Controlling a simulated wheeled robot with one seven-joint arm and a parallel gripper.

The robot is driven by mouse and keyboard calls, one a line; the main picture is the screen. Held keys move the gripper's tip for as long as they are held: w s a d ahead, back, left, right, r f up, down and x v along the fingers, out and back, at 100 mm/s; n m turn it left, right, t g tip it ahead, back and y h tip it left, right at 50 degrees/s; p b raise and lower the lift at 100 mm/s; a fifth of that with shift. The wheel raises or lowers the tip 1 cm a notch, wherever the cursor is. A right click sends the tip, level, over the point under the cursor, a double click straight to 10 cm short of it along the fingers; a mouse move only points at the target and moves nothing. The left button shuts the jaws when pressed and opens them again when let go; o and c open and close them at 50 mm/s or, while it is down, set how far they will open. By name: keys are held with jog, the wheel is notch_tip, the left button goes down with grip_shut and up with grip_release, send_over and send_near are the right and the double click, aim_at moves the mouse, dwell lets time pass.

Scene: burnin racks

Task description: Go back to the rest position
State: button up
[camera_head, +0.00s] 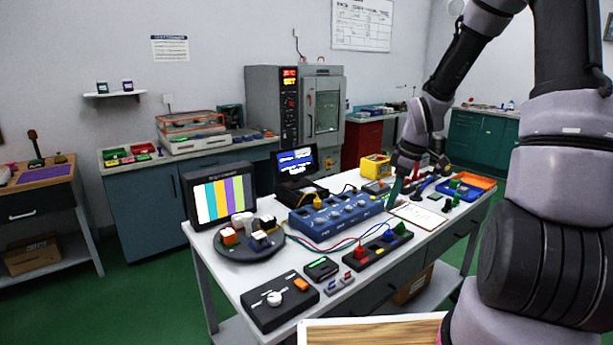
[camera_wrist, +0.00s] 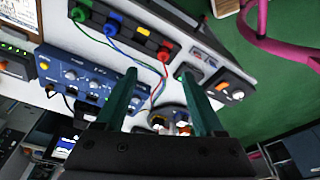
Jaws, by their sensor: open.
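My gripper (camera_head: 393,194) is at the end of my arm, above the right part of the white workbench (camera_head: 225,262) in the head view. In the wrist view, the two teal fingers of my gripper (camera_wrist: 158,73) stand wide apart with nothing between them. The gripper is open and empty. In the head view, the fingers point down beside the clipboard (camera_head: 418,214), and I cannot tell their exact height above the bench. My forearm covers part of the right side of the head view.
The bench holds a blue instrument box (camera_head: 335,213), a striped monitor (camera_head: 220,198), a round dark tray (camera_head: 243,250), a black control box (camera_head: 280,300) and a cable strip (camera_head: 378,249). A yellow box (camera_head: 375,166) and an orange-blue bin (camera_head: 470,183) stand near the gripper. Green floor shows at left.

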jog(key=s+r+m+t, duration=0.3)
jog(key=s+r+m, duration=0.5)
jog(key=r, duration=0.5)
jog(key=s+a+r+m+t, duration=0.1)
jog(key=s+r+m+t, duration=0.1)
jog(key=s+r+m, duration=0.6)
jog(key=s+r, duration=0.3)
jog(key=r, duration=0.2)
jog(key=shift+s+a+r+t, duration=0.2)
jog(key=shift+a+t, duration=0.1)
jog(key=shift+t, duration=0.1)
